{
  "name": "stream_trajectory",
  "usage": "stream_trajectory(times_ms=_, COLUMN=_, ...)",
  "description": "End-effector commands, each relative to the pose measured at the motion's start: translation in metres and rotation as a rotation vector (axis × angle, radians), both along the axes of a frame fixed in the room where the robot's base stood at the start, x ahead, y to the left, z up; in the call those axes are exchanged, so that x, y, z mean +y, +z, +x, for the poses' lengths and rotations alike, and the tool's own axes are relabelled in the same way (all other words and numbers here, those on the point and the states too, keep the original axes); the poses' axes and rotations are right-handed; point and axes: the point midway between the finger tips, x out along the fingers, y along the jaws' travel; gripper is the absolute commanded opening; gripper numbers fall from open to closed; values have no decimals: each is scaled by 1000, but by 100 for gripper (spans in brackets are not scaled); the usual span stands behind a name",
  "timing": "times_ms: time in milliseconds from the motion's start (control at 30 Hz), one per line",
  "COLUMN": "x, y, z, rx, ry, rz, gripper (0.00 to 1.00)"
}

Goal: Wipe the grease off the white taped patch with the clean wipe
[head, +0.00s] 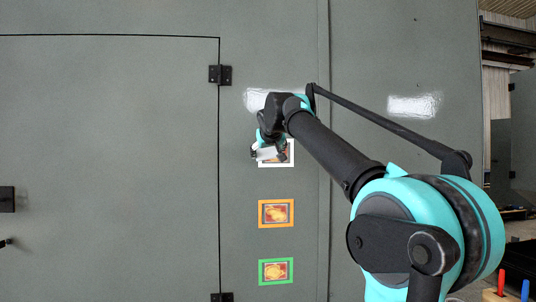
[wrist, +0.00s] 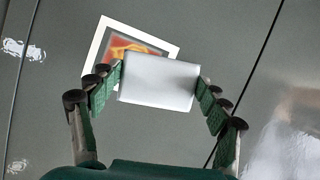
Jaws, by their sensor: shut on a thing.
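My gripper (head: 268,151) is in front of the grey enclosure face, shut on the clean wipe (wrist: 158,82). The wipe is a plain white rectangle pinched between both fingers in the wrist view. The white taped patch (wrist: 128,45) is a white-bordered square with red and orange grease inside. The wipe covers its lower right part in the wrist view. In the head view my gripper and the wipe hide much of the white taped patch (head: 289,161). I cannot tell whether the wipe touches the patch.
An orange-framed patch (head: 276,213) and a green-framed patch (head: 275,272) sit below on the same face, both with grease. Black hinges (head: 220,75) stand out at the door seam to the left. Shiny white smears (head: 414,105) mark the panel at right.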

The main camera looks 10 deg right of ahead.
Motion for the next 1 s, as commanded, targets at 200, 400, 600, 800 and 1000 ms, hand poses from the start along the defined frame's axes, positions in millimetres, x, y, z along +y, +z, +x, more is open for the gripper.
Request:
stream_trajectory(times_ms=200, x=0, y=-1, z=22, rx=1, ry=-1, rz=0, gripper=54)
stream_trajectory(times_ms=400, x=-1, y=-1, z=41, rx=2, ry=-1, rz=0, gripper=54)
stream_trajectory(times_ms=600, x=-1, y=-1, z=52, rx=2, ry=-2, rz=1, gripper=54)
stream_trajectory(times_ms=800, x=-1, y=-1, z=55, rx=2, ry=-2, rz=1, gripper=54)
stream_trajectory(times_ms=1000, x=-1, y=-1, z=54, rx=2, ry=-1, rz=0, gripper=54)
